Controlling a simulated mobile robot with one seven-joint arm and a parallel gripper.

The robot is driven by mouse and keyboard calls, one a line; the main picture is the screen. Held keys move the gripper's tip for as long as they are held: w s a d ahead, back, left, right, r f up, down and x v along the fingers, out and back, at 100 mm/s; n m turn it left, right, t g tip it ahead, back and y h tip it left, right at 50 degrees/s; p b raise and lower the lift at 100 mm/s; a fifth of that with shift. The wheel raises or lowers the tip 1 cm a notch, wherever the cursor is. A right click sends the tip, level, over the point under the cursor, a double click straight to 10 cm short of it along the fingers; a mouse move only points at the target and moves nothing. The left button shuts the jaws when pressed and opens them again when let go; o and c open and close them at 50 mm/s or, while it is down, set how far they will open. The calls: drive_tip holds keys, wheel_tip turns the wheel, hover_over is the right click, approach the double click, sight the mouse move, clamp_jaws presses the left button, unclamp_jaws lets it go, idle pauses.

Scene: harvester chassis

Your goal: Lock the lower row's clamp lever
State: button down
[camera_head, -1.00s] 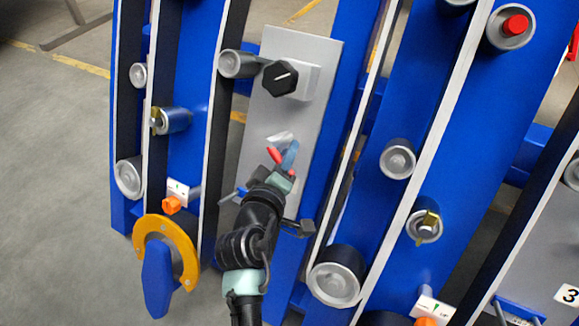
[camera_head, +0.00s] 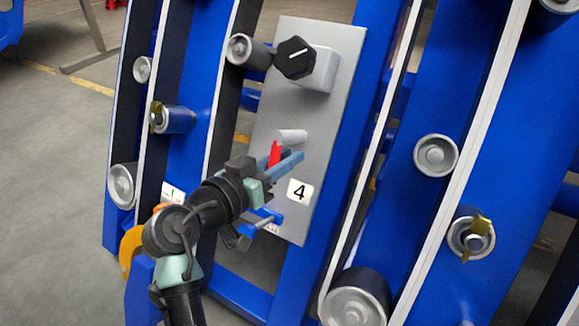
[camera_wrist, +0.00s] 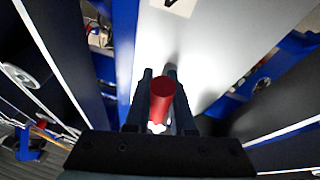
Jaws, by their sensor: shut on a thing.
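A red lever handle (camera_head: 274,153) hangs below a grey cylindrical pivot (camera_head: 291,136) on a grey panel (camera_head: 330,100) marked 4. My gripper (camera_head: 283,163) reaches in from the lower left, its bluish fingers at the red handle. In the wrist view, the round end of the red handle (camera_wrist: 163,90) sits between the two dark fingers of my gripper (camera_wrist: 160,82), which are shut on it. The handle looks close to upright in the head view. Part of it is hidden by the fingers. A latch cannot be made out.
A black dial knob (camera_head: 295,57) sits higher on the panel. A blue handle (camera_head: 264,221) is at the panel's lower edge, close under my wrist. Blue beams with metal rollers (camera_head: 436,155) flank the panel. Open floor (camera_head: 60,180) lies at left.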

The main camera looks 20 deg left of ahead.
drive_tip(key=shift+a+f+m+h+b, duration=0.1)
drive_tip(key=shift+a+m+h+b, duration=0.2)
drive_tip(key=shift+m, duration=0.6)
drive_tip(key=shift+g, duration=0.3)
drive_tip(key=c, duration=0.8)
unclamp_jaws()
drive_tip(key=shift+o, duration=0.2)
drive_tip(key=p+v, duration=0.6)
drive_tip(key=v, duration=0.7)
